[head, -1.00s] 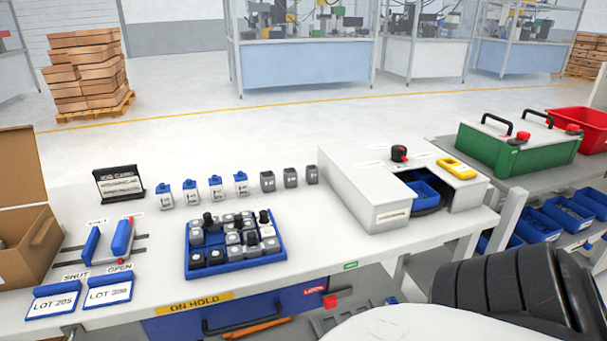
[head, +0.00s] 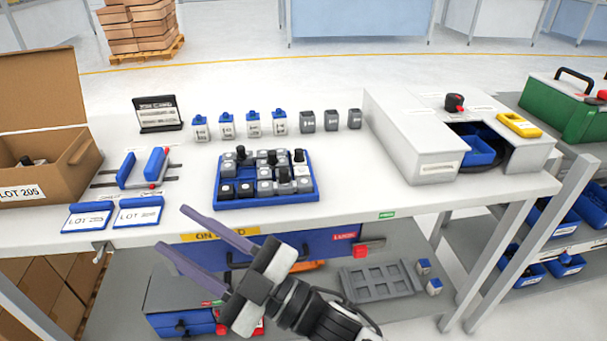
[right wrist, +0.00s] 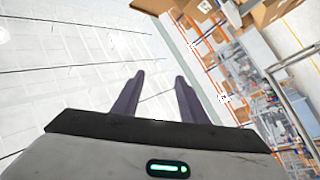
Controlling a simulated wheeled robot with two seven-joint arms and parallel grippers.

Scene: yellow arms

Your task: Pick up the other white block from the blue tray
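The blue tray (head: 314,190) lies on the white bench and holds several grey, dark and pale blocks, some with black knobs on top. One paler, whitish block (head: 301,170) shows at the tray's right side. The blocks are small here, so I cannot surely tell white from light grey. My right gripper (head: 172,228) is open and empty, in front of the bench's front edge and left of the tray, apart from it. Its two purple-grey fingers also show apart in the right wrist view (right wrist: 159,76), with nothing between them. My left gripper is not in view.
An open cardboard box (head: 85,160) and LOT cards (head: 138,212) are at left. Small grey and blue-topped containers stand behind the tray. A white machine housing (head: 415,140) is at right. A drawer (head: 290,255) and lower shelf lie below the bench edge.

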